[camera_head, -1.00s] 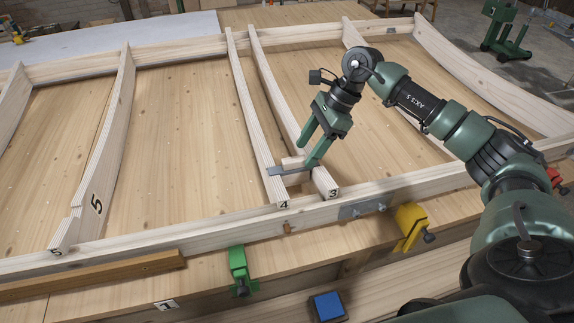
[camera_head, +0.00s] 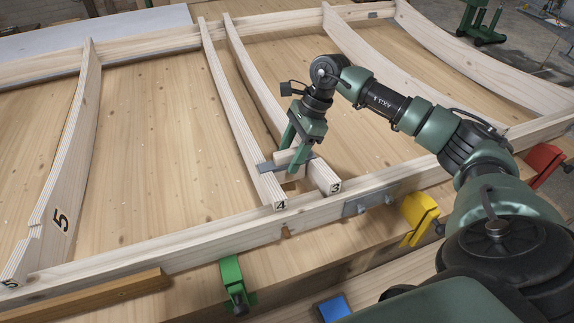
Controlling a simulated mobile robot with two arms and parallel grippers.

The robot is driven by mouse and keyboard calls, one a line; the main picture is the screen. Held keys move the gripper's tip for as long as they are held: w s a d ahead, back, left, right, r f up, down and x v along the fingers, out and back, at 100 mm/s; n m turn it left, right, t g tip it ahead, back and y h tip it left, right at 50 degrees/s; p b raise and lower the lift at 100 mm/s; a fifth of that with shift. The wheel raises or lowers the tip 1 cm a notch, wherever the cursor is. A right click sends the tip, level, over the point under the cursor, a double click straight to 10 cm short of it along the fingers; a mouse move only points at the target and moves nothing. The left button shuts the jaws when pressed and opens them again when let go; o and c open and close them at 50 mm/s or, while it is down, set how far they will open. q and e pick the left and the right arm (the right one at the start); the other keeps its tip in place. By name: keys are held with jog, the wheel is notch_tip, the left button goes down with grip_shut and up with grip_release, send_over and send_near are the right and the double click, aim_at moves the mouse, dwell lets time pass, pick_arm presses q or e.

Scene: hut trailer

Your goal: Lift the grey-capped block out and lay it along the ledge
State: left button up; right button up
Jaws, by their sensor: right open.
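The grey-capped block (camera_head: 288,156) is a pale wooden piece with a flat grey plate (camera_head: 268,168) at its top. It sits between the near ends of the ribs marked 4 (camera_head: 268,190) and 3 (camera_head: 322,178), and the plate reaches across towards both. My right gripper (camera_head: 288,163) is open, its green fingers pointing down around the block; I cannot tell whether they touch it. The lower part of the block is hidden between the ribs. A long pale front rail (camera_head: 150,249) runs along the near side. My left gripper is not in view.
A green clamp (camera_head: 232,277), a yellow clamp (camera_head: 420,212) and a red clamp (camera_head: 541,160) sit along the near edge. A brown strip (camera_head: 90,296) lies at lower left, a blue block (camera_head: 333,308) at the bottom. Rib 5 (camera_head: 72,170) stands left; the panel between is clear.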

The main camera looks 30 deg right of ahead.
aim_at(283, 167)
jog(key=x, duration=0.2)
jog(key=p+x, duration=0.1)
jog(key=x, duration=0.1)
jog(key=shift+a+f, duration=0.2)
jog(key=shift+a, duration=0.15)
jog(key=shift+c, duration=0.3)
grip_shut()
dwell(0.8)
